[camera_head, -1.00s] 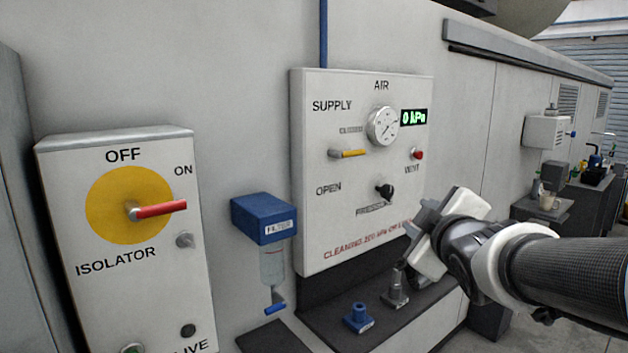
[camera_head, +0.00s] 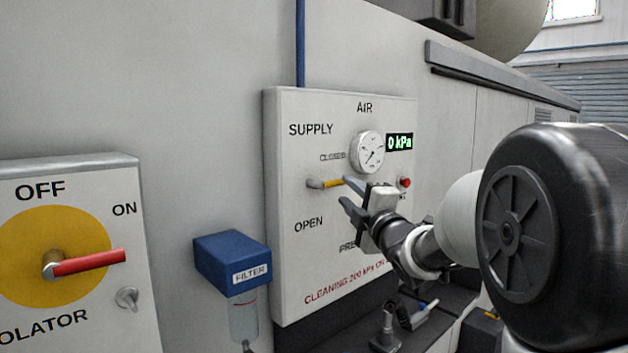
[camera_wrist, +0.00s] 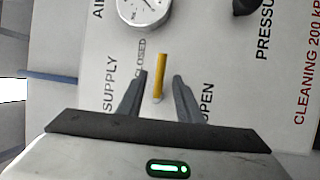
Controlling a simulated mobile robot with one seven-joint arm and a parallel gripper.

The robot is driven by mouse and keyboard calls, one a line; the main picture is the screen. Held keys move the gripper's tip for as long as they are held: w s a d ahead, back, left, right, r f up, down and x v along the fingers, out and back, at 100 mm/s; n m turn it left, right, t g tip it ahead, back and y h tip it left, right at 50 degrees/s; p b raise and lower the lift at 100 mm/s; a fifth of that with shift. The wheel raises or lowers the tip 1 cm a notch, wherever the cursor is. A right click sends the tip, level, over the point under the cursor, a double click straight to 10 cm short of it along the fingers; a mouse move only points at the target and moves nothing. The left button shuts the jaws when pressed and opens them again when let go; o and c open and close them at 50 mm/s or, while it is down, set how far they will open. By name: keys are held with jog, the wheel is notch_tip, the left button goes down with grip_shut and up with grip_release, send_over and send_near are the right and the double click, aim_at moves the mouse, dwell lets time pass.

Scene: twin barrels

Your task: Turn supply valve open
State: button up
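The supply valve is a yellow lever (camera_head: 333,183) on a metal pivot, on the white AIR panel (camera_head: 285,255). It lies level, pointing right, between the CLOSED label above and the OPEN label below. My gripper (camera_head: 346,192) is open, its two fingers reaching toward the lever's right part. In the wrist view the yellow lever (camera_wrist: 160,75) stands between the two spread fingertips (camera_wrist: 161,76), with gaps on both sides. The gauge (camera_head: 369,152) and its green display (camera_head: 400,142) read 0 kPa. My gripper hides the pressure knob in the head view.
The isolator box (camera_head: 80,200) with a red handle (camera_head: 88,262) stands at left. A blue filter unit (camera_head: 232,258) juts out beside the panel. A red vent button (camera_head: 404,183) is just right of my gripper. A dark shelf (camera_head: 350,335) with fittings lies below.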

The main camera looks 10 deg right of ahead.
aim_at(339, 184)
jog(key=p+x, duration=0.1)
jog(key=x, duration=0.6)
grip_shut()
